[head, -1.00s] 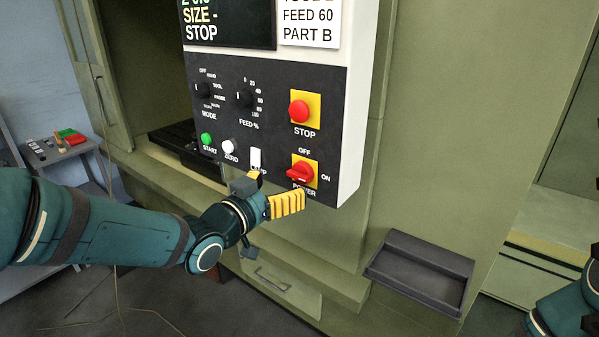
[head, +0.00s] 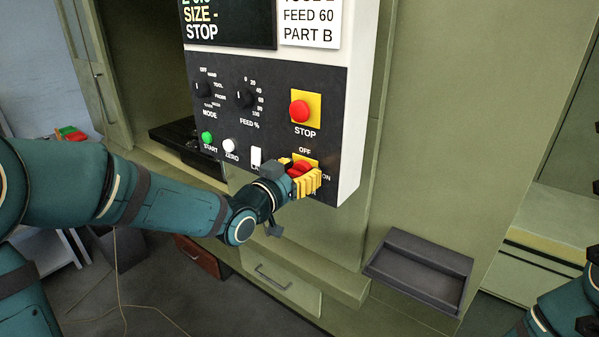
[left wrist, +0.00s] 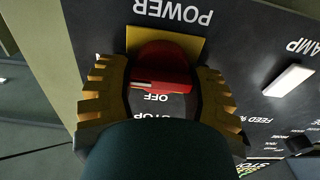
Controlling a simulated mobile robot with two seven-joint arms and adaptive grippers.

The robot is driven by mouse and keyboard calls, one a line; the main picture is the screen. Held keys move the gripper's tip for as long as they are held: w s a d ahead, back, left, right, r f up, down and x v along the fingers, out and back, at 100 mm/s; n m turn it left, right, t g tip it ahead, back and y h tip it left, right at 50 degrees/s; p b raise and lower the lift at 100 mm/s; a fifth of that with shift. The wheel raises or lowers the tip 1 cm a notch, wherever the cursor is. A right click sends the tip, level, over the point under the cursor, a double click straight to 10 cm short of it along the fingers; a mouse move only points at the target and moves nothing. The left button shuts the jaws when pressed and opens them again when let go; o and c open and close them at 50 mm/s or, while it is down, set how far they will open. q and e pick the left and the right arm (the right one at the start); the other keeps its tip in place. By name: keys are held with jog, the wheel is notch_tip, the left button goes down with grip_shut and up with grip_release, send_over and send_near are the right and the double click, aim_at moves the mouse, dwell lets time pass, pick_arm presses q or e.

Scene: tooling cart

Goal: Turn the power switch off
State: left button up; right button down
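The power switch (head: 301,168) is a red rotary knob on a yellow plate, low on the right of the dark control panel. OFF is printed above it and ON to its right. In the left wrist view, upside down, the knob (left wrist: 160,72) has its bar lying across, with a pale line on it. My left gripper (head: 304,180) is at the switch, its yellow ribbed fingers apart on either side of the knob. In the left wrist view the fingers (left wrist: 163,100) look spread; contact with the knob cannot be made out.
A red STOP button (head: 300,111) on a yellow plate is above the switch. A white lamp rocker (head: 256,156) and a white ZERO button (head: 229,146) are to its left. A grey tray (head: 420,270) juts out below right. Part of my right arm shows at the right edge.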

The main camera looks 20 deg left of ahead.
pick_arm(q)
jog(key=shift+c, duration=0.4)
jog(key=n+b, duration=0.2)
jog(key=n, duration=0.1)
jog(key=shift+a+f, duration=0.1)
jog(key=shift+f, duration=0.05)
jog(key=shift+n+b, duration=0.35)
jog(key=shift+n, duration=0.55)
jog(key=n, duration=0.2)
jog(key=shift+n, duration=0.3)
jog(key=n, duration=0.4)
jog(key=shift+w+a+n, duration=0.1)
jog(key=shift+n, duration=0.2)
jog(key=n+p, duration=0.1)
jog(key=n, duration=0.5)
jog(key=shift+f, duration=0.15)
